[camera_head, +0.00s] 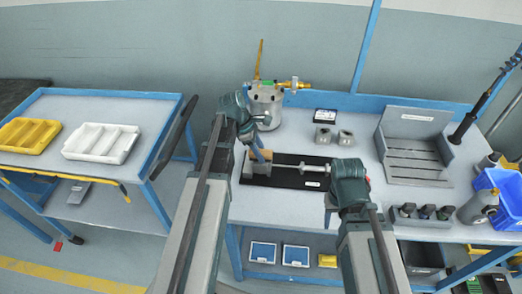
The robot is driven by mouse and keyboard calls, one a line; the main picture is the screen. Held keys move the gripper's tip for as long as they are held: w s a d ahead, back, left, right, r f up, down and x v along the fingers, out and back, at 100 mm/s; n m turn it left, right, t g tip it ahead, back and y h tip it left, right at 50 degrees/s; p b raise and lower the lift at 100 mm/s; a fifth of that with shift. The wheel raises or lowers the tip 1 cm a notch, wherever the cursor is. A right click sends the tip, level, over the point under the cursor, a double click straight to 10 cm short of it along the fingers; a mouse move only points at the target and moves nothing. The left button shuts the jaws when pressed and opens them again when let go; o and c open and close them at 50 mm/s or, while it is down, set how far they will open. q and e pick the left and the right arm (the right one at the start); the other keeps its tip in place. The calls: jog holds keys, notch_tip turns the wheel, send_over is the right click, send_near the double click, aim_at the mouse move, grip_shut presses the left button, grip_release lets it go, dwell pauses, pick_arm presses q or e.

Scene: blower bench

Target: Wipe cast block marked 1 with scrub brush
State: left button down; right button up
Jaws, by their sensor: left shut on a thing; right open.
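My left gripper (261,154) is shut on a small tan thing, seemingly the scrub brush (267,155), at the left end of a black mat (285,182). A grey cast block (248,170) stands on the mat right below the brush. The brush looks very close to it; I cannot tell whether they touch. Two more small grey blocks, a left one (322,136) and a right one (345,138), stand behind the mat. No number is readable on any block. My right gripper (330,205) is open, pointing down near the mat's right end, its fingers mostly hidden.
A metal shaft with discs (301,167) lies on the mat between the arms. A grey pump-like housing (265,105) stands behind. A slotted grey stand (416,160) and a blue bin (497,190) are right. A side table (100,105) holds yellow and white trays.

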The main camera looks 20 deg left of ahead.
pick_arm(q)
jog(key=shift+s+d, duration=0.2)
jog(key=shift+s, duration=0.65)
jog(key=shift+s+d, duration=0.15)
jog(key=shift+s, duration=0.7)
jog(key=shift+w+r, duration=0.1)
jog(key=shift+r, duration=0.05)
notch_tip(320, 180, up, 6)
jog(key=p, duration=0.6)
notch_tip(320, 180, up, 3)
jog(key=p, duration=0.3)
